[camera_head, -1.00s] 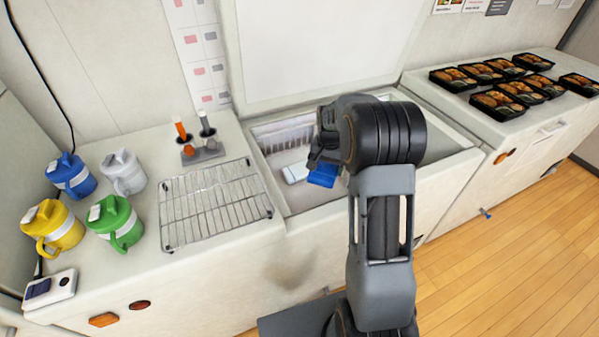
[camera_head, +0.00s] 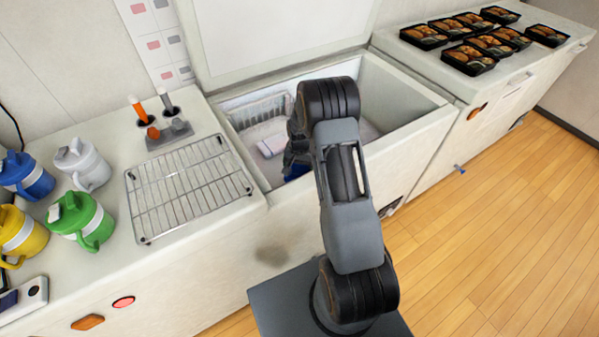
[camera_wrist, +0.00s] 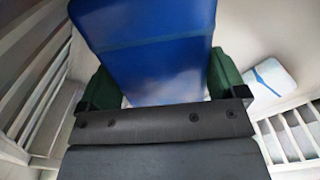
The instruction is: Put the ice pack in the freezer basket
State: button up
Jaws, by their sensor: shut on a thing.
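The blue ice pack (camera_wrist: 150,50) fills the middle of the wrist view, between the green pads of my gripper (camera_wrist: 163,88). My gripper is shut on it. In the head view the ice pack (camera_head: 296,170) shows only as a small blue patch; my arm hides most of it and the fingers. It is inside the open freezer, below the rim. The white wire freezer basket (camera_head: 262,108) shows along the freezer's back left wall. In the wrist view, white basket bars (camera_wrist: 35,65) stand to the left and lower right. I cannot tell whether the pack touches anything.
A white pack (camera_head: 271,146) lies in the freezer beside my gripper; it also shows in the wrist view (camera_wrist: 272,77). The freezer's front rim (camera_head: 262,183) is close to my arm. A wire rack (camera_head: 188,188) and several jugs stand left. Bento trays (camera_head: 468,58) stand right.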

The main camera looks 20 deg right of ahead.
aim_at(299, 172)
jog(key=shift+f, duration=1.95)
jog(key=shift+f, duration=0.1)
jog(key=o, duration=0.9)
notch_tip(299, 172, up, 11)
jog(key=shift+r, duration=0.1)
jog(key=s+a+r+n, duration=0.2)
jog(key=s+a+r, duration=0.1)
jog(key=r, duration=0.5)
jog(key=s+a+r+n+t, duration=0.1)
jog(key=s+a+r, duration=0.3)
jog(key=s, duration=0.5)
jog(key=s+a+r+n+t, duration=0.2)
jog(key=s+a+r+n, duration=0.1)
jog(key=s+r, duration=0.4)
jog(key=s+n, duration=0.1)
jog(key=s, duration=0.2)
jog(key=shift+a+n, duration=0.3)
jog(key=shift+a, duration=0.05)
